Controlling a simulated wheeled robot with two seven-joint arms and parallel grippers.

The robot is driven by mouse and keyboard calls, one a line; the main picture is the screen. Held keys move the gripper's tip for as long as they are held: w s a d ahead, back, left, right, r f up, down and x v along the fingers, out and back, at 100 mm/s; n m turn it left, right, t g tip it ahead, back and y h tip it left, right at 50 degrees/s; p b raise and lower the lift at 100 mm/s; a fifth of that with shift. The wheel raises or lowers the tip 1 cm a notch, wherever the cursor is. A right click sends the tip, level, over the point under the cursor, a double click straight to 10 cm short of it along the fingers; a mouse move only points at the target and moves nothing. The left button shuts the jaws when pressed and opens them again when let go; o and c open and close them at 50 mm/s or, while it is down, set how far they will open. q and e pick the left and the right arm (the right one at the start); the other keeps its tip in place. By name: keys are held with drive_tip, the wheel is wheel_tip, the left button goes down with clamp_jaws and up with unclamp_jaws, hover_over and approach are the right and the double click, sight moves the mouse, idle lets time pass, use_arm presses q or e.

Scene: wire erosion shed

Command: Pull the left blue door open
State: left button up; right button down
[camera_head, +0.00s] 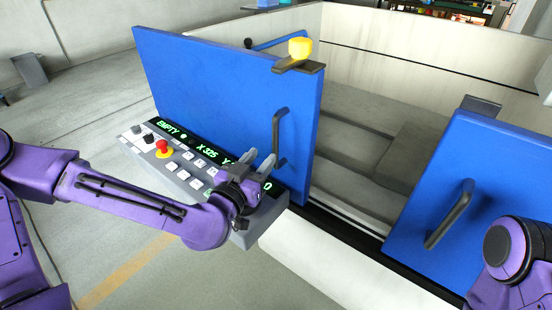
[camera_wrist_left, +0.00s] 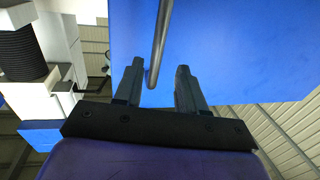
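The left blue door (camera_head: 215,85) is a large flat panel with a dark bar handle (camera_head: 278,140) near its right edge. An opening into the machine shows between it and the right blue door (camera_head: 490,190). My left gripper (camera_head: 258,163) is at the lower end of the left door's handle. In the left wrist view the handle (camera_wrist_left: 160,45) reaches down between the two spread fingers (camera_wrist_left: 157,80), nearer the left one. The gripper looks open, with space beside the bar. Only part of my right arm shows at the right edge; its gripper is hidden from view.
A control panel (camera_head: 190,175) with a red button (camera_head: 162,147) and green text sits in front of the left door, under my left forearm.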

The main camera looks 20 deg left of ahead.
sight(274, 144)
use_arm(q)
drive_tip(key=w, duration=0.2)
drive_tip(key=w+d, duration=0.1)
drive_tip(key=w, duration=0.5)
drive_tip(key=shift+d, duration=0.2)
clamp_jaws()
